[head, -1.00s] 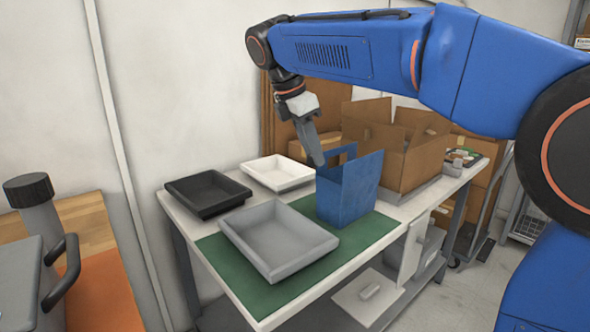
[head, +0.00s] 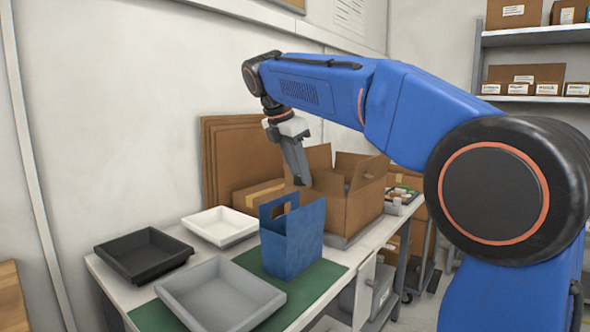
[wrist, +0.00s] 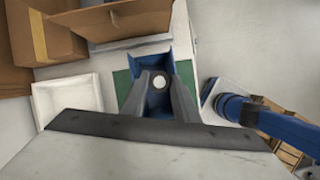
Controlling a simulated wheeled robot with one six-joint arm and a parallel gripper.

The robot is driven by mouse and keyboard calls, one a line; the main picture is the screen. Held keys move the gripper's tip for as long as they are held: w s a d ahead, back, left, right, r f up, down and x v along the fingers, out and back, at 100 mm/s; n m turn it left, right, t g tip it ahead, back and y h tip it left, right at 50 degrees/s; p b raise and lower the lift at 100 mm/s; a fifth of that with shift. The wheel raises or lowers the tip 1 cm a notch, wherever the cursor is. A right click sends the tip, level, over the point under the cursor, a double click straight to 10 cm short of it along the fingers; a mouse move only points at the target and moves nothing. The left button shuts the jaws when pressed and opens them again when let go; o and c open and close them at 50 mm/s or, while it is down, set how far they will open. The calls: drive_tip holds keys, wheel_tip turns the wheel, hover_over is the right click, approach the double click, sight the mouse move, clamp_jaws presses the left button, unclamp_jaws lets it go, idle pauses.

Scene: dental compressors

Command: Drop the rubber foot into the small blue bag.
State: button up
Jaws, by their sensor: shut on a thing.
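The small blue bag (head: 292,242) stands upright on the green mat, its open top with raised handle panels facing up. My gripper (head: 303,184) points down just above the bag's top, towards its right side in the head view. In the wrist view the gripper (wrist: 158,86) is shut on a small round pale piece, the rubber foot (wrist: 158,82), held between the fingertips. The bag (wrist: 166,64) shows behind the fingers there, partly hidden by them. The foot cannot be made out in the head view.
A grey tray (head: 243,302), a black tray (head: 140,271) and a white tray (head: 222,241) stand left of the bag. An open cardboard box (head: 352,212) stands close behind it to the right. Green mat (head: 325,276) is bare beside the bag.

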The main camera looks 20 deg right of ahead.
sight(296, 178)
drive_tip(key=shift+f, duration=2.25)
drive_tip(key=o, duration=1.1)
drive_tip(key=shift+r, duration=0.1)
drive_tip(key=v, duration=1.7)
drive_tip(key=shift+s+r, duration=0.1)
drive_tip(key=shift+r, duration=0.05)
